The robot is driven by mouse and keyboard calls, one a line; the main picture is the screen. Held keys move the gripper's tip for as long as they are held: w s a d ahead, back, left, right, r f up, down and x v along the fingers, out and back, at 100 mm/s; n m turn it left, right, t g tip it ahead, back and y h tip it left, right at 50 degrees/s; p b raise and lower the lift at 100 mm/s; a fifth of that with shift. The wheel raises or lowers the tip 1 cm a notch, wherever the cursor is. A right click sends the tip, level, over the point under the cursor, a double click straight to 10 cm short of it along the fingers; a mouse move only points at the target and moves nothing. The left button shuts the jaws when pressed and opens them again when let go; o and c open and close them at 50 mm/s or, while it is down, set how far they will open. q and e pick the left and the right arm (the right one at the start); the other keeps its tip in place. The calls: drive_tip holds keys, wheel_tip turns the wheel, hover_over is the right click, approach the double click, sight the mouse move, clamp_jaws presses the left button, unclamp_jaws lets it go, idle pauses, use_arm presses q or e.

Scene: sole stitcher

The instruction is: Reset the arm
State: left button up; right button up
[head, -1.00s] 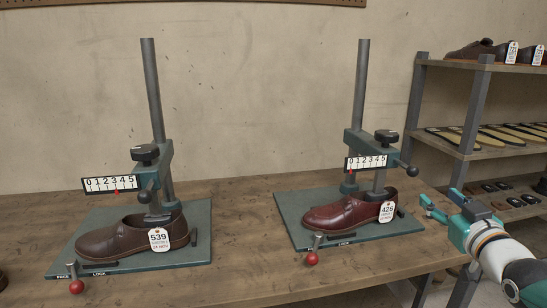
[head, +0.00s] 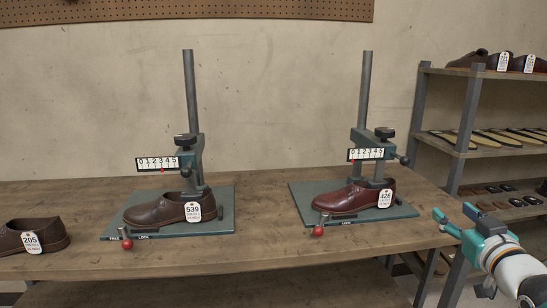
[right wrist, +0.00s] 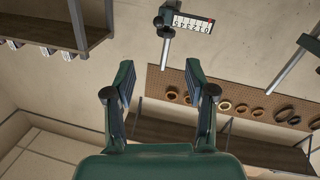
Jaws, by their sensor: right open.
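My right gripper (head: 455,222) is in front of the right end of the bench in the head view. It is open and empty, and its two fingers (right wrist: 160,90) show spread apart in the right wrist view. The right stand (head: 300,198) holds a dark red shoe (head: 338,200) tagged 426. The left stand (head: 225,215) holds a brown shoe (head: 158,211) tagged 539. The gripper is apart from both stands and shoes. My left gripper is not in view.
A brown shoe (head: 55,233) tagged 205 sits at the bench's left end. A shelf rack (head: 470,95) with shoes and soles stands at right. Red-knobbed levers (head: 318,231) stick out at the stands' front. The bench (head: 262,215) is clear between the stands.

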drive_tip(key=w+a+f+g+y, duration=0.15)
drive_tip(key=a+f, duration=0.35)
drive_tip(key=f, duration=0.6)
drive_tip(key=a+f+g+y, duration=0.1)
drive_tip(key=a+f+g, duration=0.25)
drive_tip(key=f, duration=0.65)
drive_tip(key=w+a+f+g+y, duration=0.15)
drive_tip(key=a+f, duration=0.35)
drive_tip(key=f, duration=0.6)
drive_tip(key=s+a+f+g+y, duration=0.1)
drive_tip(key=s+a+f+g, duration=0.3)
drive_tip(key=f, duration=0.3)
drive_tip(key=s+a+f+g, duration=0.1)
drive_tip(key=s+a+f, duration=0.3)
drive_tip(key=s+f, duration=0.25)
drive_tip(key=s+a+f+m+g, duration=0.1)
drive_tip(key=s+a+f+g, duration=0.2)
drive_tip(key=s+f, duration=0.35)
drive_tip(key=s+a+f+m+g, duration=0.1)
drive_tip(key=s+a+f+g, duration=0.15)
drive_tip(key=s, duration=0.75)
wheel_tip(320, 180, up, 21)
drive_tip(key=m+p, duration=0.1)
drive_tip(key=p, duration=2)
drive_tip(key=shift+s+r+y+p, duration=0.2)
drive_tip(key=shift+s+y+p, duration=0.1)
drive_tip(key=shift+s+p, duration=0.1)
drive_tip(key=shift+d, duration=0.1)
